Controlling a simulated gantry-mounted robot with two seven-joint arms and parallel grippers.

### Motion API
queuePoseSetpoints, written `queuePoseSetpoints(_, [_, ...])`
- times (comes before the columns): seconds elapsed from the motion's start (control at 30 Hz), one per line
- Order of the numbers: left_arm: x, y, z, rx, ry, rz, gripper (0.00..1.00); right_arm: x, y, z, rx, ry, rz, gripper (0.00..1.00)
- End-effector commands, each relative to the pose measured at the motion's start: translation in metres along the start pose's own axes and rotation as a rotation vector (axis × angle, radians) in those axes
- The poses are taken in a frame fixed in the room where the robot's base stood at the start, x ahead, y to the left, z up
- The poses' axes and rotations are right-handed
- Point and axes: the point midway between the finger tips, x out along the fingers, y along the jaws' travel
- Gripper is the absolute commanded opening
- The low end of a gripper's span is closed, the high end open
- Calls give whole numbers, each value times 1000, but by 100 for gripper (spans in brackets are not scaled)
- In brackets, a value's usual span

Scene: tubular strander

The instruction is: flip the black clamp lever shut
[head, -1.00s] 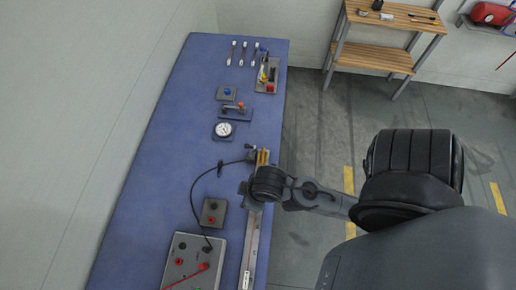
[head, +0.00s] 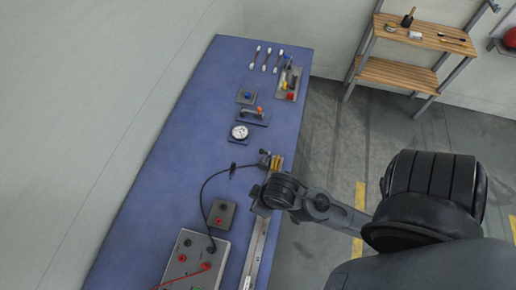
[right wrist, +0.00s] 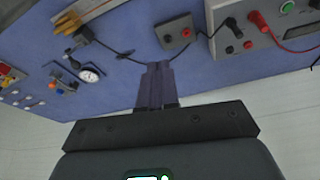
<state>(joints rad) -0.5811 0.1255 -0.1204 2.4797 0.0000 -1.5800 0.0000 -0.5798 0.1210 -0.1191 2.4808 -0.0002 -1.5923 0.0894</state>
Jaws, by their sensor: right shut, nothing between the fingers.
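A brass-coloured block with a small black part (head: 264,157) at its side sits at the bench's right edge in the head view. They also show at the upper left of the right wrist view, where the black part (right wrist: 83,36) joins a black cable. I cannot tell surely whether this black part is the clamp lever, or how it is turned. My right gripper (right wrist: 157,68) is shut and empty, over the blue bench and apart from the black part. In the head view my right wrist hides much of the gripper. My left gripper is out of view.
A small plate with a red terminal (head: 221,213) and a grey panel with leads (head: 196,258) stand nearby. A dial gauge (head: 239,132) and an orange-tipped fixture (head: 255,117) are farther back. A metal strip (head: 255,255) runs along the edge. Bare blue bench lies left.

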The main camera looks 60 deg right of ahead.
Motion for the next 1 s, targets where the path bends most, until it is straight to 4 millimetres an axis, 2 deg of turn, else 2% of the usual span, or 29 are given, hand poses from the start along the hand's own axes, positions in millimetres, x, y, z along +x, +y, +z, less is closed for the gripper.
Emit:
queuePoseSetpoints(0.07, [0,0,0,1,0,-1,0,3,0,6,74,-32,4,0])
queuePoseSetpoints(0.17, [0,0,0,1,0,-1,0,26,4,32,216,-148,35,0])
queuePoseSetpoints(0.23, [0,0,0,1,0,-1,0,53,16,61,340,-272,96,0])
queuePoseSetpoints(0.3, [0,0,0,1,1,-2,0,77,33,80,464,-371,173,0])
queuePoseSetpoints(0.4, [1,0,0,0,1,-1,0,107,62,90,633,-473,291,0])
queuePoseSetpoints(0.47, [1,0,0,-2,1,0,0,121,81,89,730,-516,360,0])
queuePoseSetpoints(0.57, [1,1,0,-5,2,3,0,140,112,78,883,-572,464,0])
queuePoseSetpoints(0.67, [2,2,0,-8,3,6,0,152,142,56,1020,-607,541,0])
queuePoseSetpoints(0.83, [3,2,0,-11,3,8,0,157,180,3,1180,-633,588,0])
queuePoseSetpoints(1.0, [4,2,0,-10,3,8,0,148,206,-62,1254,-610,547,0])
